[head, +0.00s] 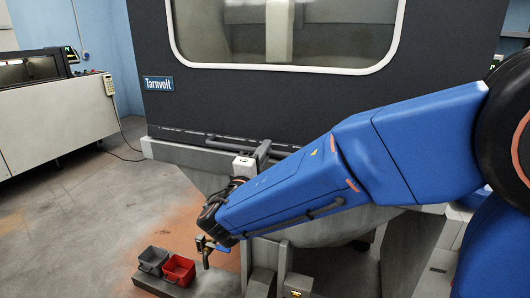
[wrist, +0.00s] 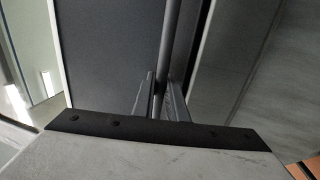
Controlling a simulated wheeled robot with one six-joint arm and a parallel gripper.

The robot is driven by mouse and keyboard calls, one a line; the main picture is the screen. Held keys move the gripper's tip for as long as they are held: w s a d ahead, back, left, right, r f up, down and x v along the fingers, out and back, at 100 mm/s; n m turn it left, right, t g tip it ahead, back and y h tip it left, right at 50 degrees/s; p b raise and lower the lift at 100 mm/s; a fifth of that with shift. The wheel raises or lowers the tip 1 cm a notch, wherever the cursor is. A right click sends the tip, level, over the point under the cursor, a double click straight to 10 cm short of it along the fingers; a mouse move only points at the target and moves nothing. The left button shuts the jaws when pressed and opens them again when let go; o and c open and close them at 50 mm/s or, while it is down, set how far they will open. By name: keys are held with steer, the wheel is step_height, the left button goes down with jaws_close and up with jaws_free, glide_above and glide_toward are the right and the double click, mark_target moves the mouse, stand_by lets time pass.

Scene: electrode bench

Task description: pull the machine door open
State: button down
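The machine door (head: 300,98) is a dark panel with a large pale-framed window. It looks closed, its lower edge close along the machine's front. Its handle (head: 228,144) is a dark horizontal bar low on the door. In the wrist view the handle bar (wrist: 172,35) runs up from between my fingers, with the dark door panel (wrist: 108,45) to its left. My gripper (head: 263,150) is at the handle, and its fingers (wrist: 161,95) show one on each side of the bar. I cannot tell whether they press on it or leave a small gap.
My blue arm crosses the lower right. A grey bin (head: 152,260) and a red bin (head: 178,268) stand on a low plinth below the machine. Another machine (head: 55,122) stands at far left. The floor (head: 95,195) between is clear.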

step_height(320, 180, up, 52)
steer(key=shift+f, duration=0.2)
steer(key=c, duration=2)
jaws_free()
steer(key=shift+c, duration=0.2)
steer(key=v, duration=1.7)
steer(key=shift+s, duration=0.2)
steer(key=shift+f, duration=0.15)
